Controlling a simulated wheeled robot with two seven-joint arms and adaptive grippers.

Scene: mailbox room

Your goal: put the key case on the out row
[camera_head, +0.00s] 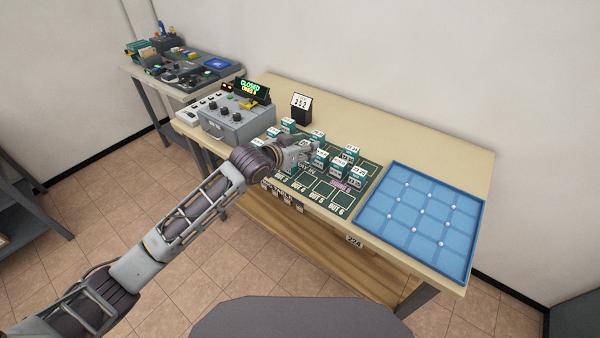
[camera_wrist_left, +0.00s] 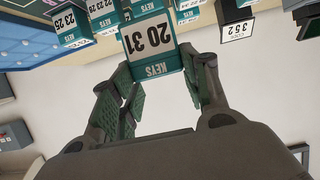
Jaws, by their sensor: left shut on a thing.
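My left gripper (camera_head: 309,148) is over the dark green mat (camera_head: 330,193). In the left wrist view, my left gripper (camera_wrist_left: 158,72) is shut on a white-and-teal key case (camera_wrist_left: 150,45) marked "20 31 KEYS", between its two green-padded fingers. In the head view I cannot tell for sure which case it holds, or whether that case touches the mat. Several similar key cases stand around it, such as one (camera_head: 354,173) at the right. The out row (camera_head: 316,197) is the line of labelled squares along the mat's front edge. My right gripper is not in view.
A blue gridded tray (camera_head: 420,222) lies right of the mat. A "352" card stand (camera_head: 301,107) is behind. A pink tag (camera_head: 341,185) lies near the front squares.

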